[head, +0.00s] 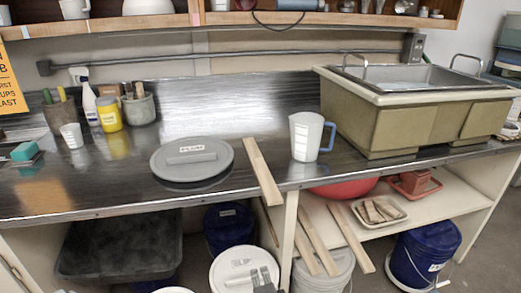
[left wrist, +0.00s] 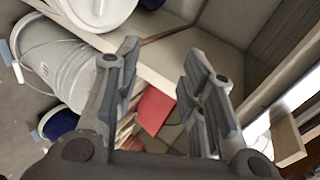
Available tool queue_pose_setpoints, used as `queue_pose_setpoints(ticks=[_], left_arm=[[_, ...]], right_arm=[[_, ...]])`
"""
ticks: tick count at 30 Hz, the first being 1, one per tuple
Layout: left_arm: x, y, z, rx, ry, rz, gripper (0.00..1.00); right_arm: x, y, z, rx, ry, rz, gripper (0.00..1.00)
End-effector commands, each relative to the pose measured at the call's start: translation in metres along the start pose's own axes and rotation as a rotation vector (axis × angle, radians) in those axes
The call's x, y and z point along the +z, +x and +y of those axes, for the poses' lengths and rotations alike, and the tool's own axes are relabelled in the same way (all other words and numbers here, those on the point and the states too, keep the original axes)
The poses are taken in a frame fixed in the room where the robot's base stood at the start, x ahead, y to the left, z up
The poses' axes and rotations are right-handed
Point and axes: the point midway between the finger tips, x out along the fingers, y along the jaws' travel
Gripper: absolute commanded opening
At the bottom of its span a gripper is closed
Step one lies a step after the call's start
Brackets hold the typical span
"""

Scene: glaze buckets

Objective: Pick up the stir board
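A pale wooden stir board (head: 262,172) lies on the dark metal counter in the head view, its near end sticking out past the front edge. In the left wrist view a pale wooden end (left wrist: 288,142) at the lower right looks like this board. My left gripper (head: 263,277) is low in front of the counter, below the board and over a white bucket lid. The left wrist view shows the left gripper (left wrist: 160,52) with its fingers apart and nothing between them. It is not touching the board. My right gripper is not in view.
A grey lid (head: 192,175) lies left of the board and a measuring jug (head: 306,138) stands right of it. Several more wooden strips (head: 350,238) lean below the counter. White buckets (head: 243,262) and blue buckets (head: 424,252) stand underneath. A sink (head: 390,122) is at the right.

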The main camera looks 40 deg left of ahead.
Motion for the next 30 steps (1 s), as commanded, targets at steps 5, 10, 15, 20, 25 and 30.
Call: queue_pose_setpoints(ticks=[5,10,15,20,25,30], left_arm=[[-0.048,-0.032,-0.129,-0.289,0.1,0.025,0.38],[-0.069,-0.05,-0.183,-0.447,0.15,0.029,0.38],[-0.075,-0.045,-0.201,-0.49,0.164,0.028,0.38],[-0.076,-0.021,-0.212,-0.489,0.164,0.027,0.38],[-0.077,-0.006,-0.218,-0.486,0.162,0.028,0.38],[-0.08,0.005,-0.227,-0.486,0.162,0.028,0.38]], right_arm=[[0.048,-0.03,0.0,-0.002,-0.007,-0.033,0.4],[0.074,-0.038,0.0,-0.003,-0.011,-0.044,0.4],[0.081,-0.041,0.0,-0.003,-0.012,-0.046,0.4],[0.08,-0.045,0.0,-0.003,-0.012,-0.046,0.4],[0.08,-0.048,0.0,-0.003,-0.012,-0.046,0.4],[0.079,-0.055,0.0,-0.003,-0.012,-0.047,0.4]])
